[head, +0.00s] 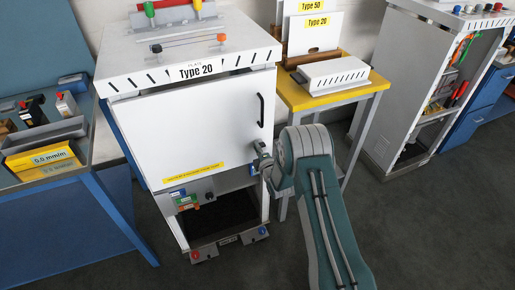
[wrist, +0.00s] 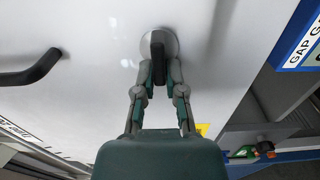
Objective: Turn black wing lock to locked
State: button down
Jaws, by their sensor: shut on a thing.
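The black wing lock (wrist: 158,47) shows in the wrist view, upright in the picture, on a round silver plate (wrist: 172,42) on the white cabinet door. My gripper (wrist: 159,72) has its two fingers closed on either side of the wing's lower part. In the head view my gripper (head: 262,160) is at the right edge of the white Type 20 cabinet door (head: 190,125), below the black door handle. The lock is hidden there behind my gripper and arm.
The black door handle (wrist: 30,68) is to the left in the wrist view, apart from my gripper. A yellow table (head: 330,93) stands right of the cabinet. A blue-framed table (head: 60,195) is at the left. Dark floor is open in front.

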jog(key=shift+s+a+f, duration=0.1)
jog(key=shift+a+f, duration=0.05)
jog(key=shift+f, duration=0.1)
jog(key=c, duration=0.7)
grip_release()
jog(key=shift+a, duration=0.15)
jog(key=shift+r, duration=0.1)
jog(key=v, duration=1.1)
jog(key=shift+s, duration=0.35)
